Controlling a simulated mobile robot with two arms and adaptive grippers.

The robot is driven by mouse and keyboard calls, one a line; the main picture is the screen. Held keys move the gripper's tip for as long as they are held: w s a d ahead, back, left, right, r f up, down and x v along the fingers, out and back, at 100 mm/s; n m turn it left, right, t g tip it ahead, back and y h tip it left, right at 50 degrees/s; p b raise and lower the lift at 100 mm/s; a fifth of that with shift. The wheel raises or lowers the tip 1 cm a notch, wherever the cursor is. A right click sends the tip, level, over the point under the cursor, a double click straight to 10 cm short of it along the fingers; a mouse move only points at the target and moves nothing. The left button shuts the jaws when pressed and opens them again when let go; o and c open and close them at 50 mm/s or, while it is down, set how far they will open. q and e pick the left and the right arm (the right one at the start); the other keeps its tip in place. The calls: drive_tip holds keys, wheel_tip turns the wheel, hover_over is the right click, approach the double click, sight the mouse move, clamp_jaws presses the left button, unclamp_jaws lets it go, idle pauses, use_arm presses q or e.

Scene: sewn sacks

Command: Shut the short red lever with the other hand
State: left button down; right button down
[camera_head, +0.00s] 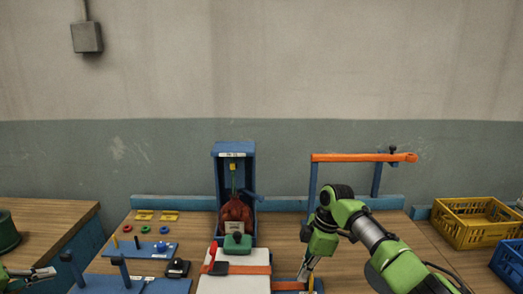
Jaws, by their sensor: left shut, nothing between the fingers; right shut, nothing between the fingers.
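A short red lever (213,251) stands up at the left edge of a white slab (234,285), with a dark part at its foot. An orange band (257,269) crosses the slab. My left gripper (47,272) is at the lower left corner, shut and empty, well apart from the lever. My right gripper (305,276) points down to the right of the slab, shut and empty, near an orange strip (288,286). It is apart from the red lever.
A blue frame (219,178) holds a reddish-brown sack (235,212), with a green block (238,243) in front. An orange beam (350,157) spans blue posts. Blue fixtures (146,250) with pegs stand left. A yellow crate (470,232) is at the right.

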use_arm(q)
drive_tip(key=w+d+r+m+t+h, duration=0.1)
drive_tip(key=w+d+r+m+h, duration=0.2)
drive_tip(key=d+r, duration=0.85)
use_arm(e)
drive_tip(key=shift+d, duration=0.2)
use_arm(q)
drive_tip(key=w+d+f+m+g+h, duration=0.1)
drive_tip(key=w+d+f+m+g, duration=0.15)
drive_tip(key=d+m, duration=0.4)
drive_tip(key=w+d+f+m+g, duration=0.2)
drive_tip(key=d+f+m+g, duration=0.15)
drive_tip(key=d, duration=0.55)
drive_tip(key=w+d+f+m+g+h, duration=0.1)
drive_tip(key=w+d+f+m+g, duration=0.15)
drive_tip(key=d+m, duration=0.4)
drive_tip(key=s+d+r+m+g+y, duration=0.1)
drive_tip(key=d+r+m+g+y, duration=0.1)
drive_tip(key=d+r+m+y, duration=0.3)
drive_tip(key=d+r+m+g+y, duration=0.2)
drive_tip(key=d+r+y, duration=0.2)
drive_tip(key=r, duration=0.4)
use_arm(e)
drive_tip(key=shift+f, duration=0.1)
use_arm(q)
drive_tip(key=f, duration=1)
drive_tip(key=shift+s+a, duration=0.2)
drive_tip(key=shift+a, duration=0.1)
drive_tip(key=shift+d, duration=0.15)
